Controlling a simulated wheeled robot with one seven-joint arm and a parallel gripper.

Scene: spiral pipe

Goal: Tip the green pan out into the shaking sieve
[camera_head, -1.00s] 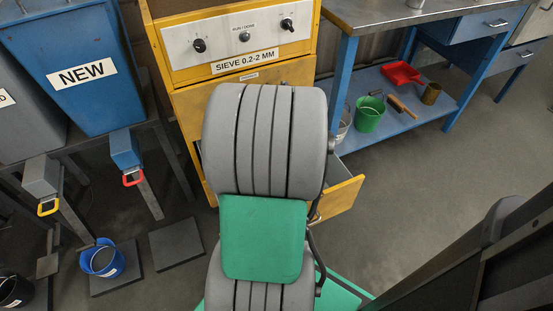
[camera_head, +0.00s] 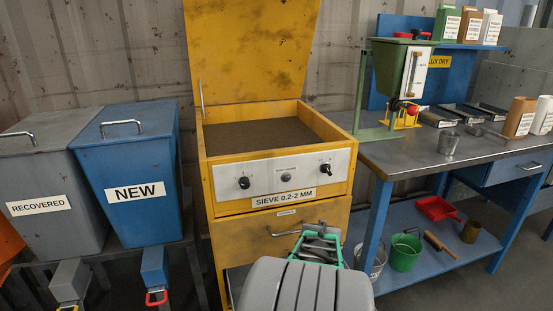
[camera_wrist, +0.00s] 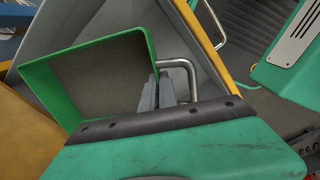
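The green pan (camera_wrist: 145,40) shows in the wrist view, a rectangular tray with a grey-brown inside; I cannot tell how full it is. A bent metal handle (camera_wrist: 189,75) stands at its side. The fingers of my gripper (camera_wrist: 160,93) are beside this handle, inside its bend; whether they are clamped on it is unclear. In the head view my arm hides most of the pan area; green and grey parts show at the arm's end (camera_head: 318,245). The shaking sieve (camera_head: 225,185) is a yellow cabinet with its lid (camera_head: 252,50) raised, its brown bed (camera_head: 262,135) exposed.
An open drawer (camera_wrist: 125,12) with a yellow edge lies around the pan. The blue NEW bin (camera_head: 135,160) and grey RECOVERED bin (camera_head: 35,190) stand left of the sieve. A metal workbench (camera_head: 415,152) stands right, with a green bucket (camera_head: 405,255) on its lower shelf.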

